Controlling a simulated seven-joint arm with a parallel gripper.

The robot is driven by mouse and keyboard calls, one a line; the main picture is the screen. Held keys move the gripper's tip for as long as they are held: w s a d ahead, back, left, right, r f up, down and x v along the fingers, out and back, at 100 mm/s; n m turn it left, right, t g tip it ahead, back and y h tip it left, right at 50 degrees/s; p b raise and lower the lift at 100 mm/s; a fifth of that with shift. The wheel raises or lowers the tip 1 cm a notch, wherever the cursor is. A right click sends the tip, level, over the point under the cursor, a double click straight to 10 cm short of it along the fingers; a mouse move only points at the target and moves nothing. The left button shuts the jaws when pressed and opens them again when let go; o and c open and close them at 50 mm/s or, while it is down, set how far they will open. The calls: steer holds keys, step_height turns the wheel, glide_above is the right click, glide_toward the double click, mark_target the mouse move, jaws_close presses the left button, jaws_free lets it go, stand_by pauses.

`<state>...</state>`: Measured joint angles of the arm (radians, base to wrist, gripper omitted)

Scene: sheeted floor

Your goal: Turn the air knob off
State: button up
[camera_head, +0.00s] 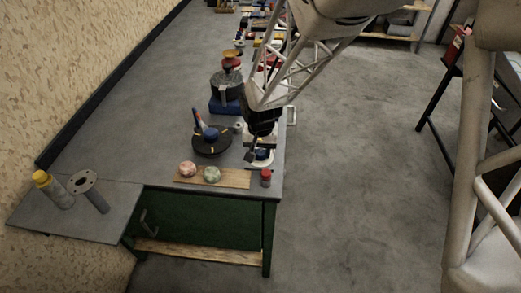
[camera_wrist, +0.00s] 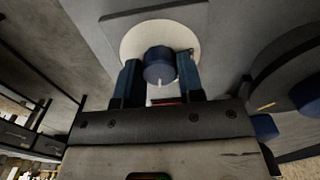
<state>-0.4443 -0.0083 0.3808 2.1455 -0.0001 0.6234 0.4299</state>
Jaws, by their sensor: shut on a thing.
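The air knob, a small blue round knob (camera_wrist: 157,64) with a white pointer line, sits on a white disc (camera_wrist: 128,45) on a grey plate. In the head view, the blue knob (camera_head: 261,155) shows on its white disc near the table's right edge. My gripper (camera_wrist: 159,76) has one blue-padded finger on each side of the knob and is shut on it. The pointer line faces down in the wrist view, towards my gripper's palm. In the head view, my gripper (camera_head: 256,150) reaches down over the knob and partly covers it.
A large black dial (camera_head: 211,148) with a blue knob and yellow marks stands to the left. A blue-based device (camera_head: 225,106) stands behind.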

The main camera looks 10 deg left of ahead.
steer(key=n, duration=0.5)
steer(key=shift+n, duration=0.3)
steer(key=n, duration=0.9)
steer(key=shift+n, duration=0.4)
steer(key=n, duration=0.5)
steer(key=o, duration=0.9)
